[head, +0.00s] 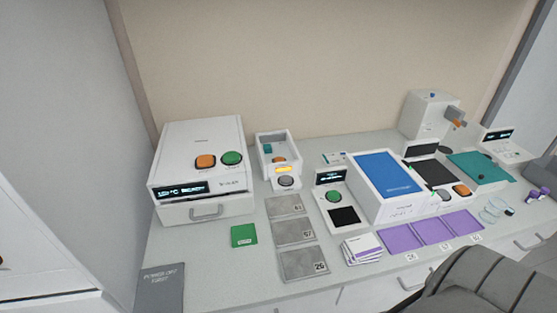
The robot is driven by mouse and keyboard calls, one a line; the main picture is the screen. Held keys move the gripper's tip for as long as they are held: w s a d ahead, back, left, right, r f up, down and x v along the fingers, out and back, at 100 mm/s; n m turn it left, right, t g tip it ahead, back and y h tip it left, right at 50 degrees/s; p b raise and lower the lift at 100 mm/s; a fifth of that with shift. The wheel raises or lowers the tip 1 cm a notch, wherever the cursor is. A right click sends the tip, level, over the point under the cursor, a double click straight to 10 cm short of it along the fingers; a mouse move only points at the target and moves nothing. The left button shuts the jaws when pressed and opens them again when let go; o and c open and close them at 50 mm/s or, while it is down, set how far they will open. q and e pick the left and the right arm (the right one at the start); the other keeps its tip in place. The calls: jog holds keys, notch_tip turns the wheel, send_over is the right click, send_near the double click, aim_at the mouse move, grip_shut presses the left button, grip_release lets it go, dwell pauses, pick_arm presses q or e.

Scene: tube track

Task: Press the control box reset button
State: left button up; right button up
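No box carries a label that I can read as control box or reset. A large white box (200,150) at the left has a lit display, an orange button (205,161) and a green button (231,158). A small white unit (285,172) has an amber lit strip and a grey button (286,181). Another small white box (327,177) has a display, a green button (333,195) and a black pad. An orange button (461,190) and a grey-white one sit at the front of the dark-topped device (436,172). Neither gripper can be made out.
Grey numbered plates (294,232), a green card (244,235), white cards (362,247) and purple mats (434,230) lie on the counter. A blue-topped box (385,175) stands mid-right. A large dark grey shape (480,285) covers the lower right. The counter's front left is clear.

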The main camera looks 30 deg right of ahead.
grip_shut()
dwell(1.3)
